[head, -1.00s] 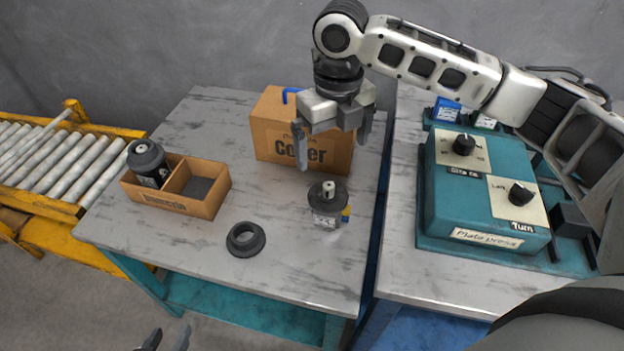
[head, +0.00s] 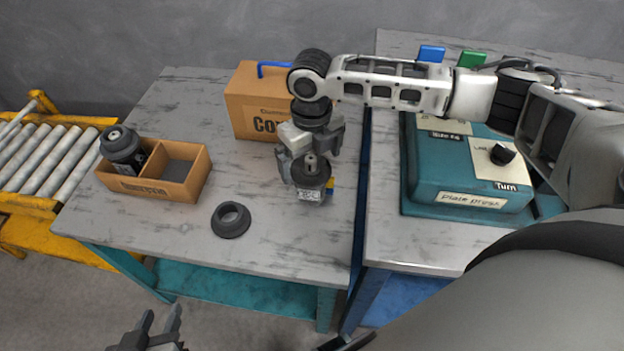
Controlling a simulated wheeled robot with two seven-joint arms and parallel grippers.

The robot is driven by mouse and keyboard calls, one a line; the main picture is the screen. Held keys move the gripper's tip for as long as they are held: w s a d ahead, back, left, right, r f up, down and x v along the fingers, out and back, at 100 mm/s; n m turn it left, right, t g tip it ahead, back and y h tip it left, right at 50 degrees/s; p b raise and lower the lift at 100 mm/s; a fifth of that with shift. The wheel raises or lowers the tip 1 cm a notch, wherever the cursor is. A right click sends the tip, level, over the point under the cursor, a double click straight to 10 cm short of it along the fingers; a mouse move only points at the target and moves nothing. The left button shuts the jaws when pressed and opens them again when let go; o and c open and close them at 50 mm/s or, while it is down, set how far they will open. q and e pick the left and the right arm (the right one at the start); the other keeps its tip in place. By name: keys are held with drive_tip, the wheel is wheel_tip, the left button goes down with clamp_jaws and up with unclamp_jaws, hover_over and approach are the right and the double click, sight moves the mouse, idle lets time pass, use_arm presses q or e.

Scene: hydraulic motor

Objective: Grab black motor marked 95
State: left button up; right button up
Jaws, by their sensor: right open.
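A black motor (head: 309,182) with a white label and a small yellow-and-blue part at its side stands upright on the grey table. The label is too small to read for certain. My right gripper (head: 307,172) is open and comes down over this motor from above, with its fingers at either side of the motor's top. I cannot tell whether they touch it. Another black motor (head: 121,147) sits in the left compartment of a cardboard box (head: 180,188). My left gripper (head: 157,322) is open and empty at the bottom edge, below the table's front.
A black ring (head: 231,220) lies on the table, left of the standing motor. A large cardboard box (head: 248,112) with a blue handle stands behind. A teal plate press (head: 470,190) is on the right table (head: 400,255). A roller conveyor (head: 55,165) is at the left.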

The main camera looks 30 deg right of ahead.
drive_tip(key=shift+f, duration=1.35)
drive_tip(key=c, duration=1.9)
drive_tip(key=shift+w+r, duration=0.15)
drive_tip(key=shift+r, duration=0.05)
drive_tip(key=shift+c, duration=0.8)
drive_tip(key=shift+r, duration=0.1)
